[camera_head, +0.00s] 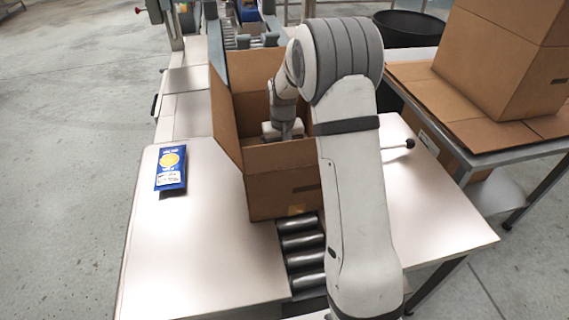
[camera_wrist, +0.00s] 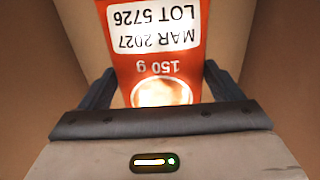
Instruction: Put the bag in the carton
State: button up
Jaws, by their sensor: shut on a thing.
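An orange-red bag (camera_wrist: 150,68) with a white date and lot label fills the middle of the wrist view. My gripper (camera_wrist: 155,88) is shut on it, with a dark finger on each side. In the head view my gripper (camera_head: 283,130) reaches down into the open brown carton (camera_head: 272,192), and the carton's front wall and my arm hide the held bag. Brown carton walls (camera_wrist: 275,50) surround the bag in the wrist view. I cannot tell whether the bag touches the carton floor.
A blue bag (camera_head: 171,168) lies on the table (camera_head: 200,240) left of the carton. Steel rollers (camera_head: 302,256) run in front of the carton. Another large carton (camera_head: 500,65) and flat cardboard stand on the right-hand table. A black bin is behind.

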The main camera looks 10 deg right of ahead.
jog(key=shift+f, duration=1.95)
jog(key=shift+f+b, duration=0.15)
jog(key=shift+b, duration=0.2)
jog(key=o, duration=0.9)
notch_tip(320, 180, up, 12)
jog(key=shift+r+p, duration=0.2)
jog(key=shift+p, duration=0.75)
